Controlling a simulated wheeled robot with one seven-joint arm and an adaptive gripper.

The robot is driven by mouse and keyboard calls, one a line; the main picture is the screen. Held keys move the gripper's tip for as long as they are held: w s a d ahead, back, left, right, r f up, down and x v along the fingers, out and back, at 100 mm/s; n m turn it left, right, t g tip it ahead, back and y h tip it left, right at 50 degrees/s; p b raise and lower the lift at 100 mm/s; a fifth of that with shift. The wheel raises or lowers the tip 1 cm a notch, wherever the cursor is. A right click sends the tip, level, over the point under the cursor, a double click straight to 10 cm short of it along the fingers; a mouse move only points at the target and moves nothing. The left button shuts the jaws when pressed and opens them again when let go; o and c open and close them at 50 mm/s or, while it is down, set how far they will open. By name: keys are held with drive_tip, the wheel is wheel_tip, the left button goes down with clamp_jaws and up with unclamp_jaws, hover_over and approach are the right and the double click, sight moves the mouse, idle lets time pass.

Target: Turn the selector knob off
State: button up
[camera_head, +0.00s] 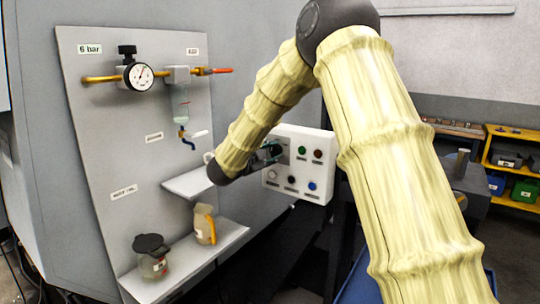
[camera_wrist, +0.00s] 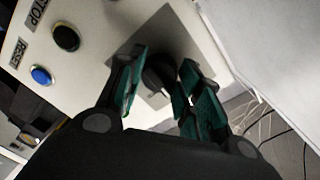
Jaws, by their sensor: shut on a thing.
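The selector knob (camera_wrist: 158,74) is dark and round and sits on a grey plate on the white control panel (camera_head: 307,136). In the wrist view my gripper (camera_wrist: 160,85) has its green-padded fingers on either side of the knob, shut on it. Part of the knob is hidden behind the fingers. In the head view my gripper (camera_head: 274,152) is at the panel's upper left, and it hides the knob there.
The panel also bears a black button (camera_wrist: 66,37) and a blue button (camera_wrist: 41,75), with several coloured buttons in the head view. Left of the arm are a pressure gauge (camera_head: 139,76) and a small shelf (camera_head: 190,184). A yellow rack (camera_head: 512,205) stands far right.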

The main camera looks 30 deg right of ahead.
drive_tip(key=o, duration=1)
drive_tip(key=shift+s+d, duration=0.1)
drive_tip(key=shift+o, duration=0.2)
drive_tip(key=v, duration=1.2)
